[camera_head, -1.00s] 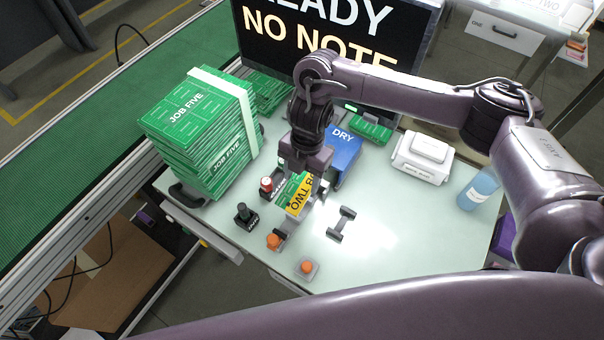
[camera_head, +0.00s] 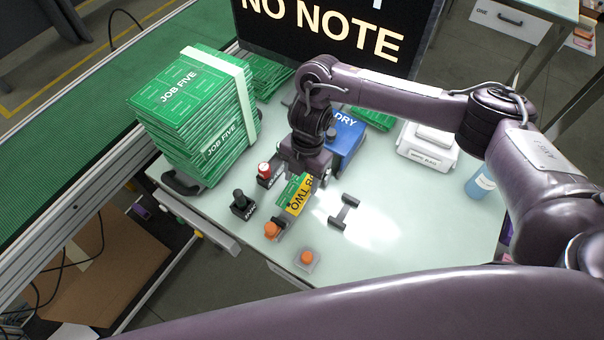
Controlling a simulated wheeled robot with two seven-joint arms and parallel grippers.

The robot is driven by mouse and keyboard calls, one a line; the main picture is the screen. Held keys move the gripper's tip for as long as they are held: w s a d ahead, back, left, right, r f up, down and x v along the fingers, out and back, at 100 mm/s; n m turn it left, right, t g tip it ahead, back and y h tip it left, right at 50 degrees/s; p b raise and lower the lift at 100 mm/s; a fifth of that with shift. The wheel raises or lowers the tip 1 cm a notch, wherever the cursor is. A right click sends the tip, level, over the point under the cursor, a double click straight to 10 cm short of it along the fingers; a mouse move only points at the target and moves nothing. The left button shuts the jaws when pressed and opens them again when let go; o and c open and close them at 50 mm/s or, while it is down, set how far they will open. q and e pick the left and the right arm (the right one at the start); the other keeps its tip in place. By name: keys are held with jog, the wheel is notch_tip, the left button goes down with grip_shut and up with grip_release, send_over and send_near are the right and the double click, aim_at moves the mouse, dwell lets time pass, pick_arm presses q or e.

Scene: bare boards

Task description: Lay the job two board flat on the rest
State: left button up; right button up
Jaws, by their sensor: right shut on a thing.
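The job two board (camera_head: 297,191), green with a yellow label reading TWO, hangs on edge below my right gripper (camera_head: 304,172), with its lettering turned sideways. My right gripper is shut on the board's upper edge; its fingertips are mostly hidden. The board is apart from the rest. Whether its lower edge touches anything cannot be told. My left gripper is not in view.
A stack of green JOB FIVE boards (camera_head: 190,120) stands left. A red-topped device (camera_head: 265,171), a black-knobbed device (camera_head: 241,203) and orange buttons (camera_head: 271,230) (camera_head: 307,257) crowd the board. A blue DRY box (camera_head: 346,137) stands behind.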

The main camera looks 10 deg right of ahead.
jog(key=shift+f, duration=0.35)
jog(key=shift+f+b, duration=0.55)
jog(key=shift+f, duration=0.1)
jog(key=o, duration=1.1)
jog(key=r, duration=0.5)
jog(key=w+d+r, duration=0.1)
jog(key=r, duration=0.1)
jog(key=shift+r, duration=0.35)
jog(key=shift+w+d+r, duration=0.15)
jog(key=shift+r, duration=1.15)
jog(key=shift+w+d+r, duration=0.2)
jog(key=shift+r, duration=1.05)
jog(key=shift+w+d+r, duration=0.15)
jog(key=shift+r, duration=1.15)
